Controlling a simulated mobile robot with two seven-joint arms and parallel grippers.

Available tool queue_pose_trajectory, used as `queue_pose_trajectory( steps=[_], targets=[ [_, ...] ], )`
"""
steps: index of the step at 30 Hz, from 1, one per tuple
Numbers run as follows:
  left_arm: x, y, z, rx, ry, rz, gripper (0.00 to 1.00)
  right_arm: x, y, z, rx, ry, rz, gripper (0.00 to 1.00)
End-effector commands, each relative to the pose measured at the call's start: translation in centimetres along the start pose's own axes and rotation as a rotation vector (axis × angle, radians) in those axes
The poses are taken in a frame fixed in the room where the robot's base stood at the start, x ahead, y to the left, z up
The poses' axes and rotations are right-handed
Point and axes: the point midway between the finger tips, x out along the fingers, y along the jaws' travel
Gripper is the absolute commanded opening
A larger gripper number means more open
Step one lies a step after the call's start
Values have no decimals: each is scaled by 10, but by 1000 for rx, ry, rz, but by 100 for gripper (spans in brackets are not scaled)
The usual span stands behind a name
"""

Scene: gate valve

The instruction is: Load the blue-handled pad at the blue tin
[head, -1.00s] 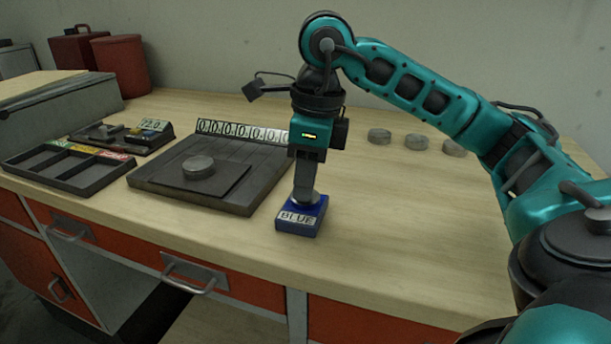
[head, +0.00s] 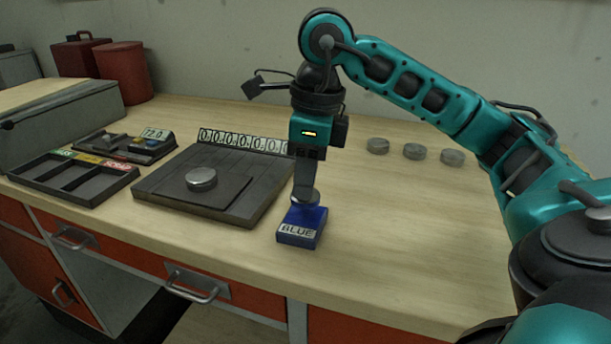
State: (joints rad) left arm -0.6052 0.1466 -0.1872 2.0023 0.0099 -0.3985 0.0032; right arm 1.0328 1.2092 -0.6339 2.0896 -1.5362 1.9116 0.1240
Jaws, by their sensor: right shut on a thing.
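The blue tin (head: 302,228) is a square blue block with a white BLUE label, on the bench near its front edge. My right gripper (head: 304,190) points straight down over it and is shut on a small grey round-edged piece (head: 305,199), which seems to be the pad. This piece sits just above the tin's top; I cannot tell whether they touch. The fingers hide the pad's handle, so its colour does not show. My left gripper is not in view.
A dark plate (head: 237,208) with a grey disc (head: 201,179) and a row of zero cards lies left of the tin. A divided tray (head: 90,197) and a 72.0 display (head: 155,134) lie farther left. Three grey discs (head: 415,152) stand behind. Bench right of the tin is clear.

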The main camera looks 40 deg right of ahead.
Motion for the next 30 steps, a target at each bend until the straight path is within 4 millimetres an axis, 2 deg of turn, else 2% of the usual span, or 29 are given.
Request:
queue_pose_trajectory(
  steps=[1,14,30],
  targets=[
    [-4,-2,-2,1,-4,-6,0,-9,0,1,0,-2,-1,0],
    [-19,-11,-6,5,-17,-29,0,-41,0,5,1,-1,-1,0],
    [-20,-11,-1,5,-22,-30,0,-41,0,5,1,-2,-1,0]
  ],
)
